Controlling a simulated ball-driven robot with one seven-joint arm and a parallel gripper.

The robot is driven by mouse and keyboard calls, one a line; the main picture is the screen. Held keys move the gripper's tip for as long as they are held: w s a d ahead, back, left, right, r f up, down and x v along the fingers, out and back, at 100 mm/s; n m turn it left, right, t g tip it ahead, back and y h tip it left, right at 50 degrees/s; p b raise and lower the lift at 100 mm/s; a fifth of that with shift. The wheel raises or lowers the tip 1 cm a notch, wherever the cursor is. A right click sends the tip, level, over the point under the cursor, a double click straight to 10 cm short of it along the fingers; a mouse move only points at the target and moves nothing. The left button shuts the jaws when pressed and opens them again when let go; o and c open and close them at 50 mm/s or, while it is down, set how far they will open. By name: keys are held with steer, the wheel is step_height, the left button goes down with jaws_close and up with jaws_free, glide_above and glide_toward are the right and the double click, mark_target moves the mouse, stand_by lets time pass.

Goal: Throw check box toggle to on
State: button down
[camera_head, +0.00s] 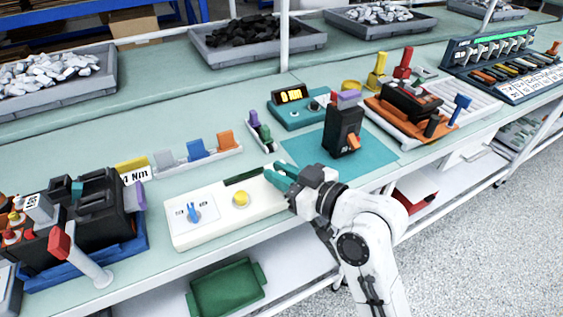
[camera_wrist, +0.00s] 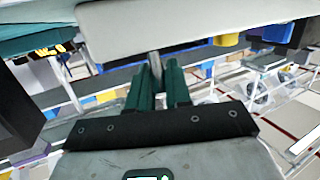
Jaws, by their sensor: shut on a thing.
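The white check box (camera_head: 225,222) lies near the bench's front edge in the head view. Its blue toggle (camera_head: 194,212) stands up on the left part, between small marks that I cannot read. A round yellow knob or lamp (camera_head: 240,199) is at its middle, and a dark slot (camera_head: 247,175) lies at its back right. My gripper (camera_head: 278,177) is over the box's right end, well right of the toggle. In the wrist view, my green fingers (camera_wrist: 157,88) are close together around a slim grey piece (camera_wrist: 155,64). I cannot tell what that piece belongs to.
A black breaker unit (camera_head: 343,128) with an orange lever stands on a teal mat (camera_head: 386,152) behind my gripper. A meter (camera_head: 292,100) is behind. Left of the box are a blue tray (camera_head: 137,247) with black parts and a red-handled tool (camera_head: 80,258).

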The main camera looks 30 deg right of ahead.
steer(key=g+p, duration=0.1)
steer(key=p, duration=0.2)
steer(key=w+m+g+p, duration=0.1)
steer(key=p, duration=0.3)
steer(key=r+g+p, duration=0.1)
steer(key=g+p, duration=0.1)
steer(key=p, duration=0.2)
steer(key=shift+w+a+h, duration=0.1)
steer(key=shift+w+h, duration=0.2)
steer(key=shift+h, duration=0.1)
steer(key=g+p, duration=0.1)
steer(key=p, duration=0.1)
steer(key=m+g+p, duration=0.1)
steer(key=p, duration=0.1)
steer(key=shift+w+f+p, duration=0.3)
steer(key=shift+w+p, duration=0.05)
steer(key=shift+p, duration=0.05)
steer(key=shift+w+f+g+p, duration=0.2)
steer(key=shift+f+g+p, duration=0.1)
steer(key=shift+g+p, duration=0.65)
steer(key=shift+f+h, duration=0.15)
steer(key=shift+h, duration=0.15)
steer(key=c, duration=1.1)
jaws_free()
steer(key=v, duration=1)
steer(key=shift+s+r+b, duration=0.25)
steer(key=shift+r+b, duration=0.05)
